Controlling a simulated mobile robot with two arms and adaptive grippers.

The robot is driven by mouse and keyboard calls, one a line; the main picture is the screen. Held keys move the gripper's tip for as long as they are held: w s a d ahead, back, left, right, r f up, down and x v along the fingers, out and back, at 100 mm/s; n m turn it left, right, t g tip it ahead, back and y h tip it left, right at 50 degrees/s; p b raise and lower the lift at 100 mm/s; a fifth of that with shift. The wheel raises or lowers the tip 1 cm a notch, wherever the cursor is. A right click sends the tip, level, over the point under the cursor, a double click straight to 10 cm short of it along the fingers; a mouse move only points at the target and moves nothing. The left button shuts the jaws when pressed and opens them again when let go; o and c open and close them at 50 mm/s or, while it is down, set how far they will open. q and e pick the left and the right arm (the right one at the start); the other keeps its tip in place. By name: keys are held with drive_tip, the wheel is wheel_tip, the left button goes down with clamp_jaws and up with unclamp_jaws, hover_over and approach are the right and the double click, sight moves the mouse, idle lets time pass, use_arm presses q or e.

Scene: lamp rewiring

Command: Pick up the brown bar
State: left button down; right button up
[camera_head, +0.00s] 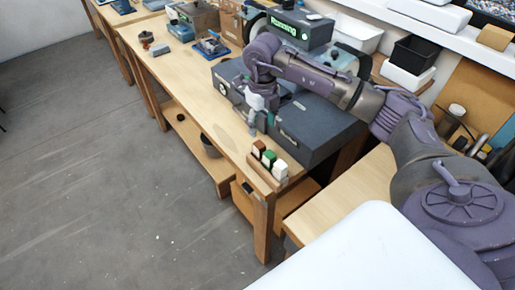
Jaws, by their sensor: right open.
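A small brown-topped block (258,148), which looks like the brown bar, stands at the near edge of the wooden workbench (185,90). It is the leftmost in a row with a green-topped block (269,158) and a white block (280,170), in or behind a light wooden holder (262,174). My right arm reaches in from the right. Its gripper (254,128) points down over the bench, just behind the row, open and apart from the brown block. Its fingers are small in view, and nothing shows between them. My left gripper is out of view.
A large dark grey case (312,132) stands right beside the gripper. A dark device with a green lit display (298,28) is behind it. A blue tray (212,48) and small items lie farther left. The bench middle is clear.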

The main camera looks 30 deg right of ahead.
sight(259, 144)
wheel_tip(259, 144, down, 4)
drive_tip(key=shift+p, duration=0.4)
drive_tip(key=shift+w+f, duration=0.15)
drive_tip(key=shift+f, duration=0.1)
drive_tip(key=f+p, duration=0.2)
drive_tip(key=shift+w+a+f+p, duration=0.1)
drive_tip(key=shift+a+f+p, duration=0.2)
drive_tip(key=shift+f+p, duration=0.05)
wheel_tip(259, 144, down, 2)
drive_tip(key=shift+f, duration=0.25)
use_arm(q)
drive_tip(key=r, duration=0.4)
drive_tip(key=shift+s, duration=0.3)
use_arm(e)
clamp_jaws()
